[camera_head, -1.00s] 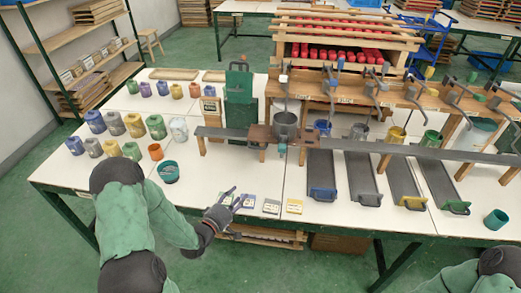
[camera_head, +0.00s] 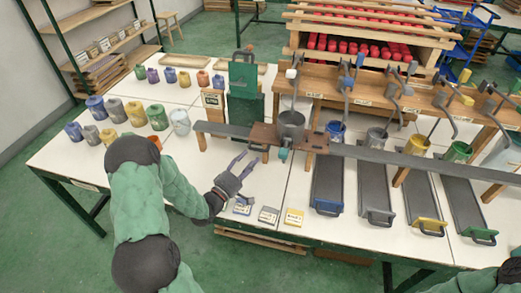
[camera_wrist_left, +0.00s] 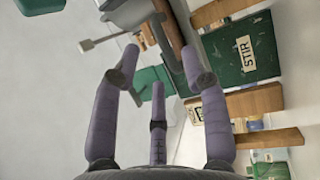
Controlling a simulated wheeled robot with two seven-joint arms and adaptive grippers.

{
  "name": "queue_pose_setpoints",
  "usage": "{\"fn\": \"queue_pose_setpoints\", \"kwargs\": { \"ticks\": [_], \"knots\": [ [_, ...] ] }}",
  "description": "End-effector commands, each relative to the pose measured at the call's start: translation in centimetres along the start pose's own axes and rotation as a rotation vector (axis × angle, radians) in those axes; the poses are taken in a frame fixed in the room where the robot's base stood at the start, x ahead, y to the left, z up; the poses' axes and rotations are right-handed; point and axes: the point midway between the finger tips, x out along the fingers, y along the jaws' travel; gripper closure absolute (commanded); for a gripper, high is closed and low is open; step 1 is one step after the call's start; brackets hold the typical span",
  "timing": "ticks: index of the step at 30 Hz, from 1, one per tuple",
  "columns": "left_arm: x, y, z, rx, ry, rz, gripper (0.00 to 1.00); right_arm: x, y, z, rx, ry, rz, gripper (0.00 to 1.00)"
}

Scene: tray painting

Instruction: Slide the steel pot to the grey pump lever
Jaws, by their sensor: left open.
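The steel pot (camera_head: 291,127) stands upright on a brown carriage (camera_head: 263,133) on the long grey rail (camera_head: 225,129), left of the colour pots. A small teal part (camera_head: 283,155) hangs at the carriage's front. Several levers hang from the wooden rack; the grey one (camera_head: 392,92) appears to be above the grey pot (camera_head: 376,138), right of the steel pot. My left gripper (camera_head: 245,158) is open and empty, in front of and below the carriage's left side. Its spread fingers show in the wrist view (camera_wrist_left: 162,68). My right gripper is out of view.
Dark sloping troughs (camera_head: 327,182) run forward from the rail on the right. Label cards (camera_head: 268,215) lie at the front edge. Coloured jars (camera_head: 135,113) stand at the left. A green STIR board (camera_wrist_left: 240,52) is beside the rail. White table is clear left of the gripper.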

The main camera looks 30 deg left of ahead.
Motion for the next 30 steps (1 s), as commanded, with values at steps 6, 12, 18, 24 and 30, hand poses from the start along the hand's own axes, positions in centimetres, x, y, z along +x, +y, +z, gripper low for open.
{"fn": "queue_pose_setpoints", "kwargs": {
  "ticks": [6, 12, 18, 24, 30],
  "knots": [
    [3.9, -0.1, 0.2, 0.0, -0.004, 0.002, 0.55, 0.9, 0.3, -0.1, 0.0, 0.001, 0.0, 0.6],
    [6.0, -0.1, 0.1, 0.0, -0.002, -0.001, 0.55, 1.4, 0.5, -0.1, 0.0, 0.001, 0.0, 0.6],
    [6.7, 0.0, 0.1, 0.0, 0.0, 0.0, 0.55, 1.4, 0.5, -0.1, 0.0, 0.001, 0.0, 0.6],
    [6.7, 0.0, 0.0, 0.0, 0.0, -0.001, 0.55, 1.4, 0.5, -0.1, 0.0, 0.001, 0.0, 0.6],
    [6.7, 0.0, 0.1, 0.0, 0.0, -0.001, 1.0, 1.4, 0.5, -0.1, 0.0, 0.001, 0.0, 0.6]
  ]
}}
